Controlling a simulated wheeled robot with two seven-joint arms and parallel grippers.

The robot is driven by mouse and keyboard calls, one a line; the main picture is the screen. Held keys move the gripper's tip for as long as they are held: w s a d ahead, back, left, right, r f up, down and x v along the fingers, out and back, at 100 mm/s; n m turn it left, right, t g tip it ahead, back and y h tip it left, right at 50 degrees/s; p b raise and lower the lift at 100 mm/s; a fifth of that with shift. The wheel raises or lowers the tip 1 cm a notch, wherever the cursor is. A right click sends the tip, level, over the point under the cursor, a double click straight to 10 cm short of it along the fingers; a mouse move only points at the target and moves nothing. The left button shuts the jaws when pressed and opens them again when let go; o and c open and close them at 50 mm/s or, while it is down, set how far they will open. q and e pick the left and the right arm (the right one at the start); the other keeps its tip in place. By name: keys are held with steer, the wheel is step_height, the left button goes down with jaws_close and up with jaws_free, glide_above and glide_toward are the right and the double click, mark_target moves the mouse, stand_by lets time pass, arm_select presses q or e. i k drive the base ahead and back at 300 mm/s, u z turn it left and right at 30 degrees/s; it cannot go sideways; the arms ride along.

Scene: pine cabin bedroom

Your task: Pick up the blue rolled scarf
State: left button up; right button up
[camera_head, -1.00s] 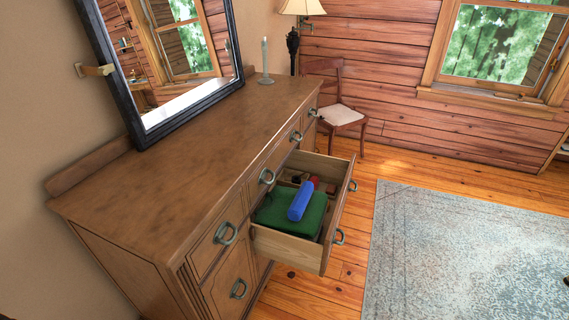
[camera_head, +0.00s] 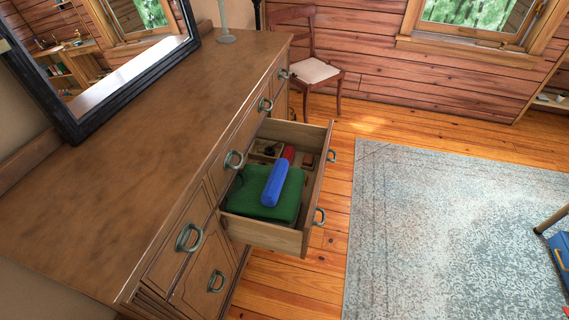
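The blue rolled scarf (camera_head: 275,183) lies in the open dresser drawer (camera_head: 262,236). It rests on top of a folded green cloth (camera_head: 244,190). Its far end is beside or against a red item (camera_head: 289,153), and I cannot tell whether the two touch. Neither of my grippers is in view.
The wooden dresser (camera_head: 130,110) fills the left, with a black-framed mirror (camera_head: 72,132) on it. The drawer also holds small items in a compartment at its far end. A chair (camera_head: 308,68) stands beyond.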

mark_target(270, 194)
steer(key=z, duration=0.55)
steer(key=k, duration=1.3)
steer(key=z, duration=1.15)
steer(key=i, duration=1.2)
steer(key=u, duration=0.75)
steer(key=i, duration=0.35)
steer(key=u, duration=0.4)
